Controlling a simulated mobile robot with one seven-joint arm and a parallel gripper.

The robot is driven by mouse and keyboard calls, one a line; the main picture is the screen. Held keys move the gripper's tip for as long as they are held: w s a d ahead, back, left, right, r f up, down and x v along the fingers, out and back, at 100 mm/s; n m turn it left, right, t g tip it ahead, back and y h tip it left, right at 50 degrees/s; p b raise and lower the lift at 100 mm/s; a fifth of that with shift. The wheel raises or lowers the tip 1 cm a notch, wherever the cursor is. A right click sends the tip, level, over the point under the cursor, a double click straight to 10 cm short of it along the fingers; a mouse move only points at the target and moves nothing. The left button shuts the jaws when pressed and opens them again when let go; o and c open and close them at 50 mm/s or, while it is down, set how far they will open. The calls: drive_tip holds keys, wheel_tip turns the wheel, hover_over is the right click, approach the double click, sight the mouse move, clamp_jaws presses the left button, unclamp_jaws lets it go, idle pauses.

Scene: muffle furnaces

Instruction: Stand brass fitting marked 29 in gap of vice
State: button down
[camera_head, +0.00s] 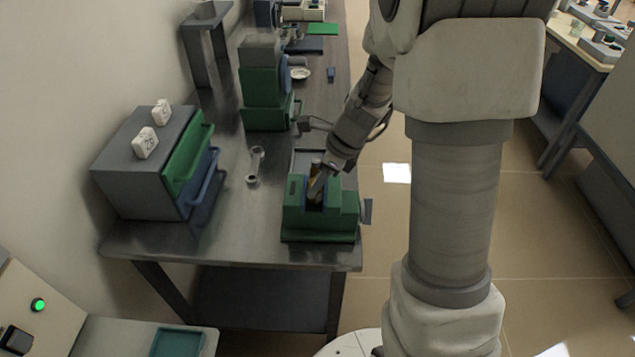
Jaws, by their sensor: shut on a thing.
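The green vice (320,232) stands near the front right edge of the metal bench. The brass fitting (315,168) is a small brownish upright piece at the vice's gap. My gripper (318,185) reaches down from the upper right and is shut on the fitting. The fitting's lower part appears to be between the vice's jaws, but my fingers partly cover it. I cannot tell whether it touches the bottom of the gap. Its number cannot be read at this size.
A grey cabinet (135,185) with green and blue drawers pulled out stands at the left, with two white marked blocks on top. A glass-like piece (255,165) lies on the bench left of the vice. A green machine (262,100) stands behind.

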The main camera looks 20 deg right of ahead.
drive_tip(key=shift+f, duration=0.15)
drive_tip(key=c, duration=0.8)
unclamp_jaws()
drive_tip(key=shift+r, duration=0.3)
drive_tip(key=p+v, duration=0.3)
drive_tip(key=v, duration=0.8)
drive_tip(key=s+a+r+n+t+h, duration=0.1)
drive_tip(key=s+r+n, duration=0.2)
drive_tip(key=s+n, duration=0.3)
drive_tip(key=s+a+r+n+t+h, duration=0.1)
drive_tip(key=s+r+n, duration=0.3)
drive_tip(key=n, duration=0.6)
drive_tip(key=s+a+r+n+t+h, duration=0.1)
drive_tip(key=s+a+r+n, duration=0.1)
drive_tip(key=s+r+n, duration=0.2)
drive_tip(key=shift+s+a+n+h, duration=0.1)
drive_tip(key=shift+s+n+h, duration=0.3)
drive_tip(key=shift+s+n, duration=1.65)
